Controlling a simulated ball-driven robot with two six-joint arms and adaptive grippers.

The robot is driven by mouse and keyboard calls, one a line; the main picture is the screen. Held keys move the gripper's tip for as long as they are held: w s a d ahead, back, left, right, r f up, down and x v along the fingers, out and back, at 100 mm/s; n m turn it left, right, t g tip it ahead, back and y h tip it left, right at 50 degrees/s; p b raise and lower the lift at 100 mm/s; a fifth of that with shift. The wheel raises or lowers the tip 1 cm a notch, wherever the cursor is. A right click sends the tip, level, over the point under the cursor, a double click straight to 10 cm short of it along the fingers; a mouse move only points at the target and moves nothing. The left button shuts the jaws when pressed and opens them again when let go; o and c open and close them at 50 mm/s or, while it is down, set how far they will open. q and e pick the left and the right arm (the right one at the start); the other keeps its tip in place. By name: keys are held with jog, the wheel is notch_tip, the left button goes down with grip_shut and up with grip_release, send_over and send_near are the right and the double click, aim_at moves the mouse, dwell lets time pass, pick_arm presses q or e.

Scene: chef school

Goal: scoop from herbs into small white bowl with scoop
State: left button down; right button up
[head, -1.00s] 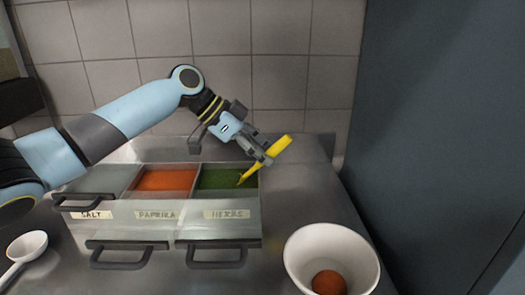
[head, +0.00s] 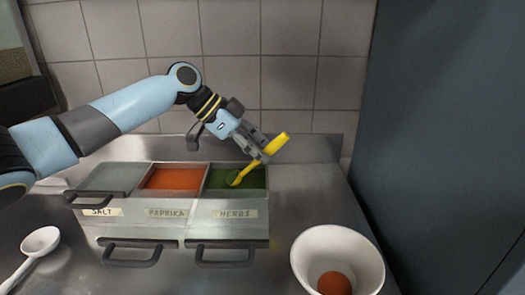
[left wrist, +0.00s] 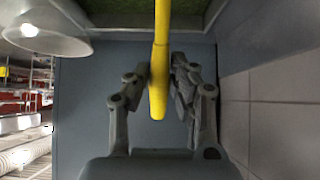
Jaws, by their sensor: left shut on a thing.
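My left gripper (head: 263,153) is shut on the handle of a yellow scoop (head: 279,144). In the left wrist view the scoop's handle (left wrist: 159,75) runs between the two fingers (left wrist: 160,82). The scoop's tilted lower end is in the herbs compartment (head: 220,181), at the green herbs; whether it carries any is too small to tell. A white bowl (head: 310,243) stands at the front right with a round brown-orange thing (head: 334,283) inside. My right gripper is not in view.
The metal container also has a salt compartment (head: 113,177) and a paprika compartment (head: 172,177), with dark handles in front. A white spoon (head: 40,242) lies at the left. A tiled wall (head: 310,80) and a dark blue panel (head: 440,130) bound the counter.

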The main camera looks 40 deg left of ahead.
pick_arm(q)
jog(key=shift+w+d+r+p, duration=0.1)
jog(key=shift+r+p, duration=0.15)
jog(key=shift+r, duration=0.15)
jog(key=shift+w+d+r+p, duration=0.1)
jog(key=shift+r+p, duration=0.1)
jog(key=shift+r, duration=0.2)
jog(key=shift+w+d+r+p, duration=0.1)
jog(key=shift+d+r+p, duration=0.05)
jog(key=shift+r+p, duration=1.8)
jog(key=shift+w+d+r+p, duration=0.1)
jog(key=shift+r+p, duration=1.25)
jog(key=shift+r, duration=1.1)
